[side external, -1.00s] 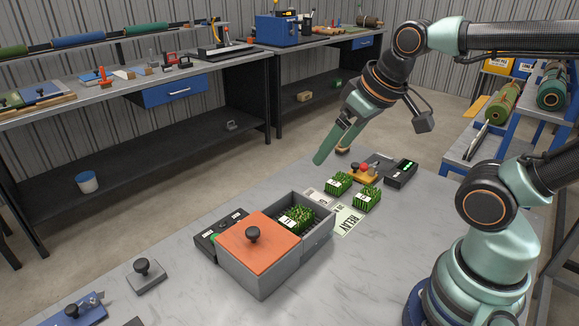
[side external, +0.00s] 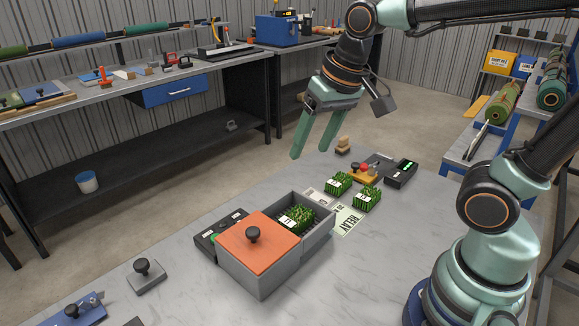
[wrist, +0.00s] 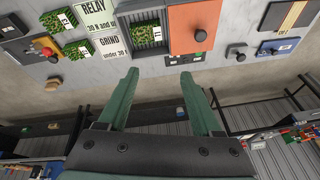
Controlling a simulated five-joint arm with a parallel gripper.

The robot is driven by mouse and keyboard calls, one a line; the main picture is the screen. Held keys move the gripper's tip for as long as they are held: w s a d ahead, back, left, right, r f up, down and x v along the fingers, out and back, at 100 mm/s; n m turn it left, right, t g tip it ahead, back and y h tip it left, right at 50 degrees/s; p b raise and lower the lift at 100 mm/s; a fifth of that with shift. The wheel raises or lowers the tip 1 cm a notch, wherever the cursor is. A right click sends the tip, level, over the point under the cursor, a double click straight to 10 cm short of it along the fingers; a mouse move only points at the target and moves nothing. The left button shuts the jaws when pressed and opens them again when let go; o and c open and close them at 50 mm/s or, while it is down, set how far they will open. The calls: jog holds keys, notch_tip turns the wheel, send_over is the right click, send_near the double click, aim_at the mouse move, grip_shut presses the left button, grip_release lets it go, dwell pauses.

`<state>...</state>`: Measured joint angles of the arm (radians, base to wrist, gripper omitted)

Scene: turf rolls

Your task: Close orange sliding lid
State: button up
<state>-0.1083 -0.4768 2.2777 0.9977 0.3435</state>
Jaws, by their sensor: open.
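The orange sliding lid (side external: 262,243) with a dark round knob (side external: 253,234) covers the near-left part of a grey box (side external: 268,284). My gripper (side external: 312,156) is open and empty, in the air beyond the box's far end. In the wrist view my gripper (wrist: 160,78) points toward the table edge, with the orange lid (wrist: 195,27) ahead and to the right and the open part of the box (wrist: 148,33) ahead. The lid's knob also shows there (wrist: 200,35).
Two turf pieces (side external: 339,183) (side external: 367,199) lie beyond the box near a RELAY card (side external: 347,220). A dark panel (side external: 212,234) sits along the box's left side. A grey block with a knob (side external: 147,276) stands front left. Bare tabletop lies in front.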

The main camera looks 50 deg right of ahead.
aim_at(253, 230)
jog(key=w+a+f+m+g, duration=0.4)
jog(key=w+a+m, duration=0.2)
jog(key=a, duration=0.5)
jog(key=f, duration=1.1)
jog(key=shift+s+d+f, duration=0.15)
jog(key=shift+d+f, duration=0.15)
jog(key=shift+f, duration=0.1)
grip_shut()
dwell(0.5)
